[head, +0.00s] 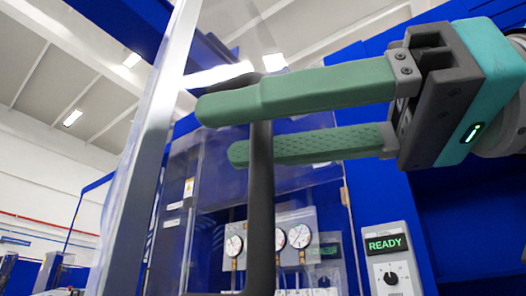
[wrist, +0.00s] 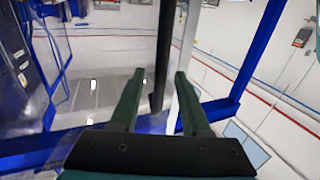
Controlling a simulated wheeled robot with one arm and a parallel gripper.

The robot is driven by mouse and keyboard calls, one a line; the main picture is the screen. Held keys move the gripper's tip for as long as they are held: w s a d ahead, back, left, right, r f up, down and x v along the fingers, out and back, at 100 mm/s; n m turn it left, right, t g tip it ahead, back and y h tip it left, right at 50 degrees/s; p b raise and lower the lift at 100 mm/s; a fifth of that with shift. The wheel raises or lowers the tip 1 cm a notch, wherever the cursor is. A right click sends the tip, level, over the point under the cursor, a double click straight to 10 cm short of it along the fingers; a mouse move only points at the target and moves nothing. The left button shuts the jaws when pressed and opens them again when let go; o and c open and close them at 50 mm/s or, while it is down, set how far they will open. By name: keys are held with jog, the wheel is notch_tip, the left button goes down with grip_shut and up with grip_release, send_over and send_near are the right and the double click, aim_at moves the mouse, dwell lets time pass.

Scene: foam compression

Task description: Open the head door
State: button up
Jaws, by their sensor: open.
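The head door is a clear panel with a silver frame edge (head: 150,150), upright at the left of the head view. Its handle is a dark vertical bar (head: 261,215) with a bent top, and it also shows in the wrist view (wrist: 163,50). My gripper (head: 220,131) has green fingers and is open. In the head view the bar passes behind the nearer finger and in front of the farther one. In the wrist view the bar stands between the fingertips (wrist: 159,75), with gaps at both sides. I cannot tell whether either finger touches it.
Behind the clear panel is a board with pressure gauges (head: 280,240). A control box with a green READY display (head: 389,243) and a knob is at the lower right. Blue machine framing (head: 390,180) stands behind my gripper. The far left opens onto the hall.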

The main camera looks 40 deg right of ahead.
jog(key=v, duration=0.7)
jog(key=shift+s+d, duration=0.2)
jog(key=shift+s, duration=0.15)
dwell(0.5)
